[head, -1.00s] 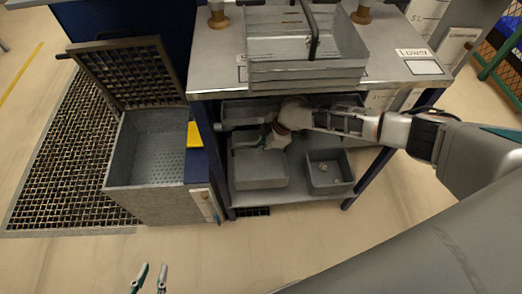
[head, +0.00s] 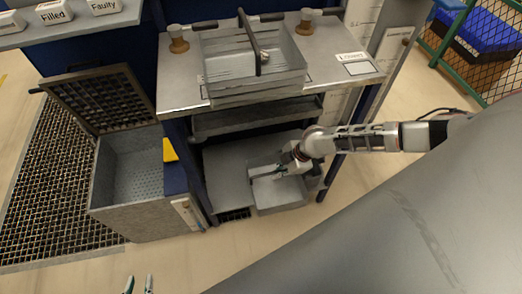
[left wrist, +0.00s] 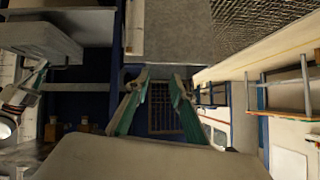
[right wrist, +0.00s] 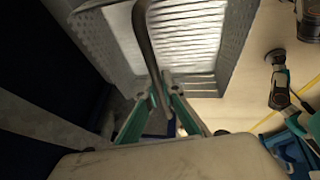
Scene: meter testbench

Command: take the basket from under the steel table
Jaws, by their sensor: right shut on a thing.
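A grey basket (head: 282,196) is at the steel table's (head: 188,97) lower level, at its front right. My right gripper (head: 270,174) reaches in from the right below the tabletop, over this basket. The right wrist view shows the basket's perforated wall (right wrist: 105,45) and its curved handle (right wrist: 146,45); my right gripper (right wrist: 166,88) is shut on the handle. I cannot tell whether the basket touches the shelf. My left gripper (head: 139,284) is at the bottom edge of the head view, open and empty; it also shows in the left wrist view (left wrist: 159,78).
Another grey basket (head: 222,62) with a raised handle stands on the tabletop. The lower shelf (head: 226,180) has bare room left of the held basket. An open-lidded grey tank (head: 135,222) stands left of the table. The floor (head: 265,245) in front is clear.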

